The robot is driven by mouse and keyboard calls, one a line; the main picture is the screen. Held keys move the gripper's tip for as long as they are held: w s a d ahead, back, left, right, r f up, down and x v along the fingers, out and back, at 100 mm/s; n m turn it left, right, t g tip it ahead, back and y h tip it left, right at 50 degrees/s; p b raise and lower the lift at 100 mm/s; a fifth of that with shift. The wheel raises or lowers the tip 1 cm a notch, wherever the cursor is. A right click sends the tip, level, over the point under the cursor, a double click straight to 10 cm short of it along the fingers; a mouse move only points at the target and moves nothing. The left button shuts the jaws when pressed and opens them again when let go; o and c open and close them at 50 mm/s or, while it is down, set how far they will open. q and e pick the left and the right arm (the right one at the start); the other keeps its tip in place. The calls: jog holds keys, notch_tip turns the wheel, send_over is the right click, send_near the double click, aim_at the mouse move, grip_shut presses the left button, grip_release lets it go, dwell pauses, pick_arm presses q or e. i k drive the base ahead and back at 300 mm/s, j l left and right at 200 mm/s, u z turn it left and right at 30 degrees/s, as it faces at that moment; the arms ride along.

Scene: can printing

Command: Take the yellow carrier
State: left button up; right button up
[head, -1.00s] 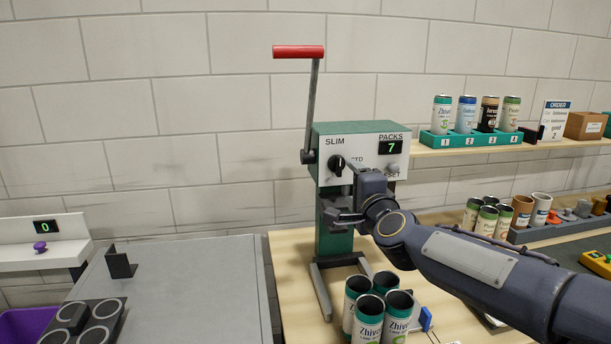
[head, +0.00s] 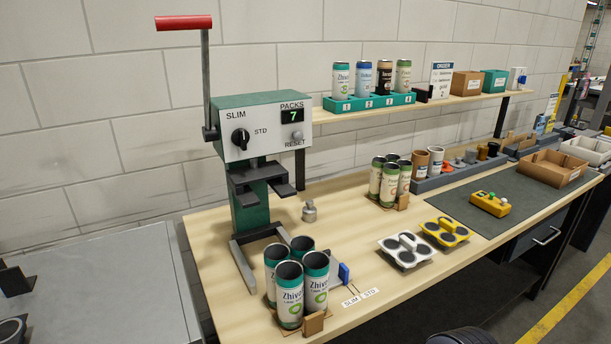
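The yellow carrier (head: 445,233) lies flat on the wooden bench towards its front edge, with dark round pads on top and nothing standing in it. A white carrier (head: 405,250) of similar shape lies just to its left. Neither of my grippers shows in the head view. A dark rounded part at the bottom edge looks like a piece of my own arm.
Open cans (head: 289,293) stand together at the front left, near the green press (head: 250,170). More cans (head: 389,182) stand behind the carriers. A dark mat (head: 500,200) with a yellow control box (head: 490,204) lies to the right. Bare wood lies between the can groups.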

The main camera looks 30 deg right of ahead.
aim_at(448, 231)
jog(key=z, duration=1.85)
jog(key=u, duration=1.25)
jog(key=i+l+u, duration=0.15)
jog(key=l, duration=0.25)
jog(key=i+l+u, duration=0.1)
jog(key=l, duration=0.35)
jog(key=i+l+u, duration=0.15)
jog(key=l, duration=0.3)
jog(key=i+l+u, duration=0.1)
jog(key=l, duration=0.35)
jog(key=i, duration=0.05)
